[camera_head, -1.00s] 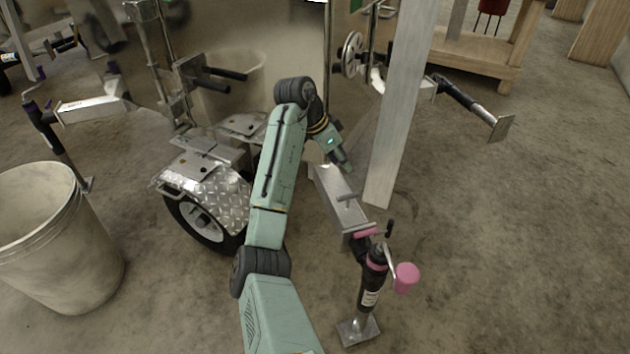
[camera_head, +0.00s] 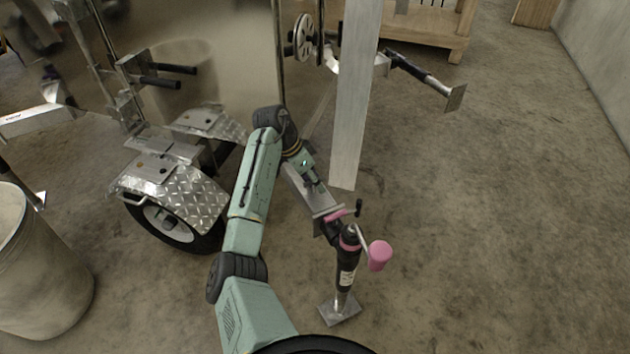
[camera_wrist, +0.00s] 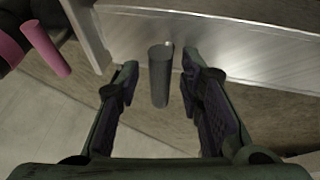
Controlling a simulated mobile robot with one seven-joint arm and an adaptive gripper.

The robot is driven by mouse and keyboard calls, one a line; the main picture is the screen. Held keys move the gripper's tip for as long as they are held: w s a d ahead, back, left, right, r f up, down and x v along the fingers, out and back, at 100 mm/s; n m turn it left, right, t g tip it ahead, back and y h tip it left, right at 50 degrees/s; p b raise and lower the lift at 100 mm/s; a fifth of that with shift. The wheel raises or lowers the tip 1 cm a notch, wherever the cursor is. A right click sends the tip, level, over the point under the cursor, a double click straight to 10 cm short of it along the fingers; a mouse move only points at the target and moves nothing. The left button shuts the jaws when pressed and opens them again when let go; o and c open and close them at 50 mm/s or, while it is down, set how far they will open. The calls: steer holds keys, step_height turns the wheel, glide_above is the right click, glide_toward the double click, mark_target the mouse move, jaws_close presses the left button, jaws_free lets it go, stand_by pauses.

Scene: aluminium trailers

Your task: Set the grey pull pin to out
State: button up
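The grey pull pin (camera_wrist: 159,76) is a dark grey cylinder standing out from the side of a bright metal beam (camera_wrist: 220,45) in the wrist view. My gripper (camera_wrist: 160,88) is open, with one finger on each side of the pin. A gap shows on both sides, so the fingers look apart from it. In the head view my gripper (camera_head: 317,186) is low over the trailer's beam, just behind the jack. I cannot clearly make out the pin there.
The jack (camera_head: 347,262) stands on a foot plate in front of the beam, with a pink crank handle (camera_head: 379,256) at its right. An upright metal post (camera_head: 354,100) is close to my gripper. A wheel with a tread-plate fender (camera_head: 175,190) is to the left. Floor at right is clear.

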steer(key=shift+c, duration=0.5)
steer(key=c, duration=0.7)
steer(key=shift+f, duration=0.1)
jaws_close()
steer(key=shift+s+d, duration=0.1)
